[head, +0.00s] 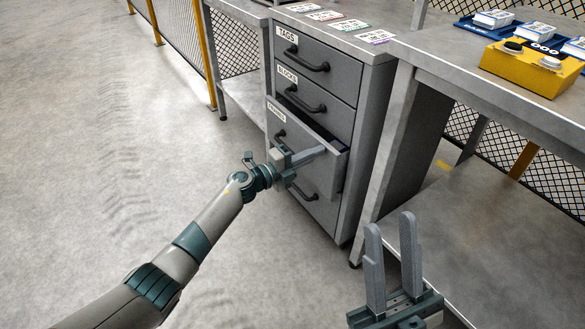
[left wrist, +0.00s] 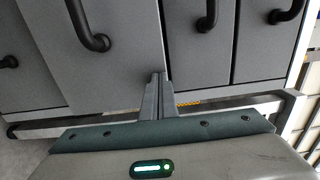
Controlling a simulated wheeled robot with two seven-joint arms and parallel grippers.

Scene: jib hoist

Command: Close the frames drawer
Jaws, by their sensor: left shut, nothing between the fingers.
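The frames drawer (head: 322,182) is the third one down in the grey cabinet (head: 372,105), below the labels TAGS and BLOCKS. It stands partly out, with a gap showing along its top edge. Its black handle (head: 280,133) is partly hidden by my left gripper. My left gripper (head: 318,152) is shut and empty, its fingers lying across the drawer front near the upper right edge. In the left wrist view the shut fingers (left wrist: 157,92) reach the drawer front (left wrist: 125,75); I cannot tell whether they touch. My right gripper (head: 391,232) is open and empty, away from the cabinet.
The tags drawer (head: 335,75) and blocks drawer (head: 325,105) look shut. A grey bench (head: 450,85) stands to the right, bearing a yellow box (head: 535,68). Label cards (head: 350,25) lie on the cabinet top. The floor at left (head: 90,180) is clear.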

